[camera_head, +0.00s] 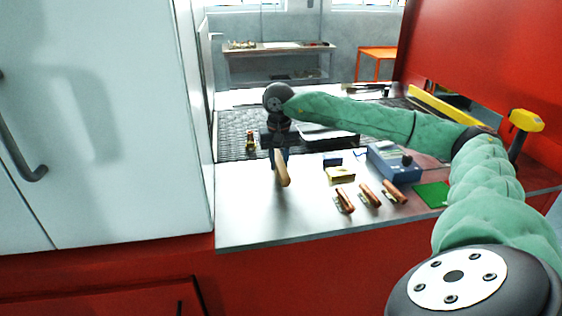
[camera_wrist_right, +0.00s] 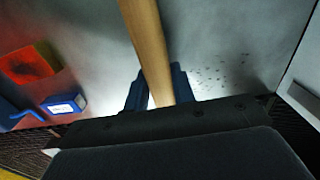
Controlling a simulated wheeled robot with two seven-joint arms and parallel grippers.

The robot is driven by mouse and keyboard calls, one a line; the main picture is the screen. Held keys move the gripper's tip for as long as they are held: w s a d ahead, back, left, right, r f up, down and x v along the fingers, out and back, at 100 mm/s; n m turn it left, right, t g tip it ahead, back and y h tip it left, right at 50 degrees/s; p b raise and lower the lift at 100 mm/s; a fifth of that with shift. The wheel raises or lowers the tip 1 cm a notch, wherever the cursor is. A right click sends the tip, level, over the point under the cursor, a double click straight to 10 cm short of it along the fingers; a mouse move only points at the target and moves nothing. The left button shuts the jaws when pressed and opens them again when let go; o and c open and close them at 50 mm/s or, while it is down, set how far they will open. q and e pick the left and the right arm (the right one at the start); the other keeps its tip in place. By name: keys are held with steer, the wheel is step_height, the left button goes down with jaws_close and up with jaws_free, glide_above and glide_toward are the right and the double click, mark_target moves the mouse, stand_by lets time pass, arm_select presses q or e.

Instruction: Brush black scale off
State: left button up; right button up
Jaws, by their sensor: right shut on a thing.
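My right gripper (camera_head: 280,158) is above the left part of the metal table. Its blue fingers (camera_wrist_right: 160,90) are shut on a wooden handle (camera_head: 283,172), which also shows in the right wrist view (camera_wrist_right: 146,40). The handle tilts, and its brush end, if any, cannot be seen. In the right wrist view, small dark specks (camera_wrist_right: 222,75), which look like black scale, lie scattered on the grey metal surface to the right of the handle, apart from it. I cannot make out these specks in the head view. My left gripper is not in view.
A dark mesh belt (camera_head: 232,125) runs behind the metal tabletop (camera_head: 250,225). To the right are a yellow block (camera_head: 340,175), a small blue block (camera_head: 332,161), a blue device (camera_head: 385,160), copper-coloured pieces (camera_head: 369,196) and a green pad (camera_head: 431,194). A white cabinet (camera_head: 110,120) stands close on the left.

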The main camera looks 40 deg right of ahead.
steer(key=shift+w+a+r+p, duration=0.1)
steer(key=shift+r+p, duration=0.3)
steer(key=shift+r, duration=0.5)
steer(key=shift+w+a+r+p, duration=0.1)
steer(key=shift+r+p, duration=0.3)
steer(key=shift+r, duration=0.45)
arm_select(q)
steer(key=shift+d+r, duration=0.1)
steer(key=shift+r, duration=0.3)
arm_select(e)
steer(key=shift+r, duration=0.35)
steer(key=shift+r+p, duration=0.2)
steer(key=shift+p, duration=0.15)
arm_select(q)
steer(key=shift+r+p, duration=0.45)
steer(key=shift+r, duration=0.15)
arm_select(e)
steer(key=shift+r, duration=1.35)
